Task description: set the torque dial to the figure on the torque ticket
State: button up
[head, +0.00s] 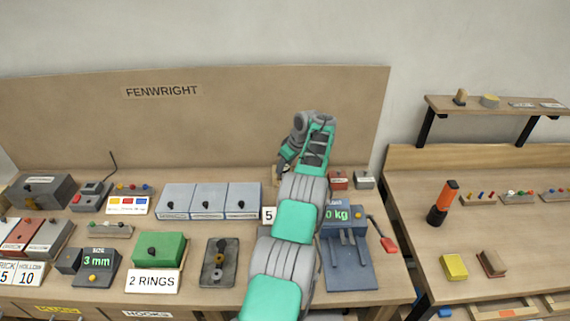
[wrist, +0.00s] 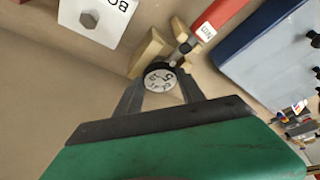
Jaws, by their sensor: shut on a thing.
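In the wrist view a small round dial (wrist: 160,78), with a white face, dark figures and a black rim, sits between the fingertips of my gripper (wrist: 160,88). The gripper is shut on it. The figures are too small and turned to read surely. A tan block (wrist: 148,52) stands beside the dial, close to a red bar (wrist: 222,14) with a small white label. In the head view my arm hides the dial. A white card (head: 268,215) starting with "5" is partly behind my arm; I cannot tell whether it is the torque ticket.
A white plate (wrist: 95,18) with a hex bolt and a blue-grey box (wrist: 270,50) flank the dial. On the bench are a kg scale (head: 345,250), a green box (head: 158,250) with a "2 RINGS" card (head: 153,281), and a red-handled tool (head: 388,244).

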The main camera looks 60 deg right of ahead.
dwell(0.3)
jog(key=o, duration=1.4)
